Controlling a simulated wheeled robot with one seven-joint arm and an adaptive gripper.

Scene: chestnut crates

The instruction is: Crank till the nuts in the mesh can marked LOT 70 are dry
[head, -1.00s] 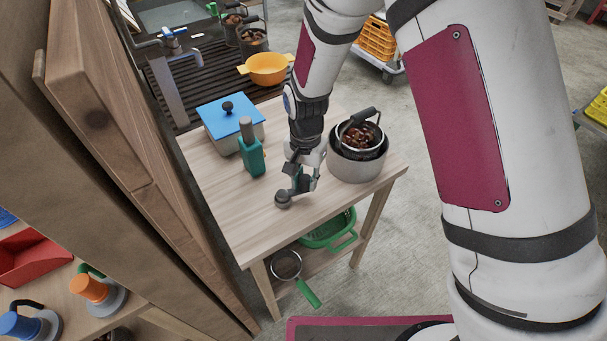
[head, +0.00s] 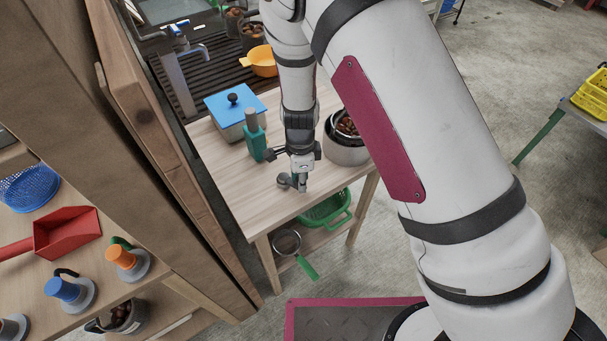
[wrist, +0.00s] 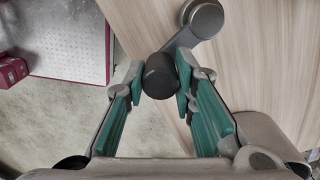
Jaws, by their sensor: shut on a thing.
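A grey hand crank lies low over the front of the wooden table; its round hub (head: 283,181) also shows in the wrist view (wrist: 207,18). A short arm runs from the hub to a dark knob (wrist: 158,72). My gripper (head: 298,186) is shut on this knob, with a teal finger on each side of it in the wrist view (wrist: 158,78). A pale drum (head: 345,153) holding a mesh can of brown nuts (head: 346,125) stands behind my gripper, partly hidden by my arm. No LOT 70 mark is legible, and I cannot tell whether the nuts are wet.
A blue-lidded box (head: 235,112) and a green bottle-like thing (head: 255,140) stand left of my gripper. A green basket (head: 326,208) and a strainer (head: 288,243) are below the tabletop. A wooden cabinet wall (head: 150,130) rises on the left.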

